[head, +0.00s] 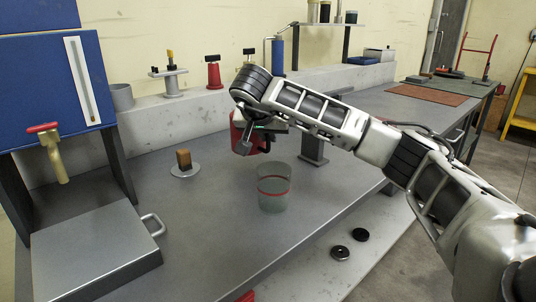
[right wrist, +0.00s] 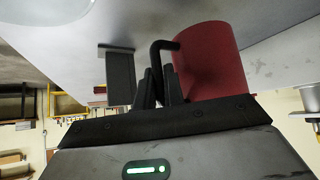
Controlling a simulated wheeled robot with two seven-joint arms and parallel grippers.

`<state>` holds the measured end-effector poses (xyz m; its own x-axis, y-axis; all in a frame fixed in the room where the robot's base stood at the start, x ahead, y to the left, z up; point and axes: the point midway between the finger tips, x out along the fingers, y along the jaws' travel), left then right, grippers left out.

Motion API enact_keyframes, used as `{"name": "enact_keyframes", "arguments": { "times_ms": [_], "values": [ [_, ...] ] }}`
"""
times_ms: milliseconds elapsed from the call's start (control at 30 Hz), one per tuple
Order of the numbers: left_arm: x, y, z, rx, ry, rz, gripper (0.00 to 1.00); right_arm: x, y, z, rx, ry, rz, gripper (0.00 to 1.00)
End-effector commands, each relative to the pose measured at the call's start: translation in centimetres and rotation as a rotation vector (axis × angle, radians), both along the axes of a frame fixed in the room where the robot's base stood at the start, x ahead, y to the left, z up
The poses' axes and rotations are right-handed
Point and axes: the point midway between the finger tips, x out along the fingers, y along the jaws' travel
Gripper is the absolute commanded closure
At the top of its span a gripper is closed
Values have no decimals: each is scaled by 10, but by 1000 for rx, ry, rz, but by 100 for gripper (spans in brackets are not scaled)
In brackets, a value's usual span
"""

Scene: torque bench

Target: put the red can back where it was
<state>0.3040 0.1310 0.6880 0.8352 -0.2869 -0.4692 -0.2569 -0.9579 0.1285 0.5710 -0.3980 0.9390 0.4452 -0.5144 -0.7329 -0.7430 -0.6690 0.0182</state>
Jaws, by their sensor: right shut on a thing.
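The red can (head: 262,140) is partly hidden behind my right gripper (head: 246,140) in the head view. In the right wrist view the red can (right wrist: 212,62) shows large, with a dark handle on its side. The fingers of my right gripper (right wrist: 160,88) are shut on that handle. The can is over the bench, behind the clear glass with a red band (head: 274,188). I cannot tell how far its base is from the bench top. My left gripper is not in view.
A wooden-topped peg on a round base (head: 184,163) stands left of the can. A blue press-like machine (head: 60,85) with a grey plate is at the far left. A grey ledge (head: 210,105) holding fixtures runs behind. The front middle bench (head: 200,235) is clear.

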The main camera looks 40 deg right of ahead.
Motion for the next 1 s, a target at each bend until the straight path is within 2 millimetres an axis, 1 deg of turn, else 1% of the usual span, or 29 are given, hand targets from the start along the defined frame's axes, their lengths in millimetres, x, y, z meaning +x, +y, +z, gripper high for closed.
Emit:
{"name": "enact_keyframes", "arguments": {
  "times_ms": [67, 267, 333, 400, 500, 867, 900, 967, 1000],
  "values": [
    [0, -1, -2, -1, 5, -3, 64, 5, -4, -8, 1, -3, 0, 100],
    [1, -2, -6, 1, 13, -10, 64, 12, -9, -18, 2, -3, 1, 100],
    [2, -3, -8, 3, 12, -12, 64, 16, -13, -25, 2, -2, 0, 100],
    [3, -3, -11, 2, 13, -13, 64, 15, -12, -38, 1, 0, 2, 100],
    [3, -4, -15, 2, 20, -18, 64, 15, -12, -51, 1, -2, 2, 100],
    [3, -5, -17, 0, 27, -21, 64, 15, -12, -55, 0, -3, 1, 100],
    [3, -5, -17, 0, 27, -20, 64, 14, -12, -56, 1, -1, 1, 87],
    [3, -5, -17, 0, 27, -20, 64, 14, -12, -56, 1, -1, 1, 70],
    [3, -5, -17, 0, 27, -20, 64, 15, -12, -56, 1, -2, 1, 68]
  ]
}}
